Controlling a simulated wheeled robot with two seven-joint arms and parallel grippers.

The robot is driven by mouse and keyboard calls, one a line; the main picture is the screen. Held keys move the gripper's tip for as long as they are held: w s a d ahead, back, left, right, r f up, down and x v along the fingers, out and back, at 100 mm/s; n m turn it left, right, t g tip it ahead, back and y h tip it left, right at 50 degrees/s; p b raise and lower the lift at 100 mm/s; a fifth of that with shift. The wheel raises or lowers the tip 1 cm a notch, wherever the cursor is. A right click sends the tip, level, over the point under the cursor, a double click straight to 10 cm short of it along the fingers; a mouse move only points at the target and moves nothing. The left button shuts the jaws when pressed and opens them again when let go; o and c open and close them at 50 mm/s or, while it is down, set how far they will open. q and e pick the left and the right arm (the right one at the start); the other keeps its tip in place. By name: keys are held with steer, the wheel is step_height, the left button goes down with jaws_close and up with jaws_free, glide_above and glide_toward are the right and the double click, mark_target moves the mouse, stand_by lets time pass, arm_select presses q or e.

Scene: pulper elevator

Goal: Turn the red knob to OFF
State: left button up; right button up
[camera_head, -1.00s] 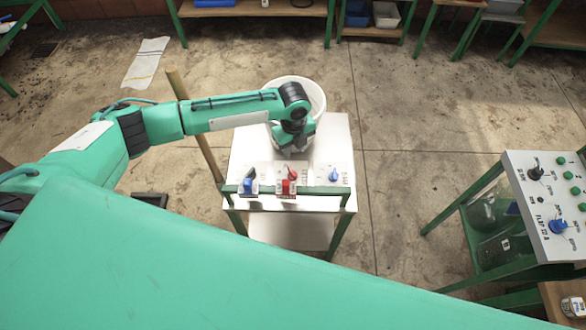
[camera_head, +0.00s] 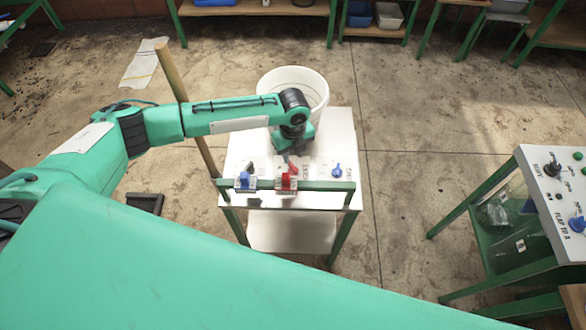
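The red knob (camera_head: 288,181) sits in the middle of the front edge of a small white table with a green frame (camera_head: 318,198), between two blue knobs. My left arm reaches in from the left and bends down at the wrist over the table. My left gripper (camera_head: 290,161) points down just behind the red knob, its tips at or very near the knob's far side. Whether they touch it, and whether they are open or shut, is too small to tell. The labels by the knob cannot be read. My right gripper is not in view.
A blue knob (camera_head: 245,180) is left of the red one and another blue knob (camera_head: 336,170) right of it. A white bucket (camera_head: 315,85) stands behind my wrist, and a wooden pole (camera_head: 172,75) at the table's left. A control panel (camera_head: 560,200) is at the right.

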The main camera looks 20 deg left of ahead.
mark_target(293, 166)
arm_select(q)
steer(key=shift+f+b, duration=2.4)
steer(key=shift+f, duration=0.6)
jaws_close()
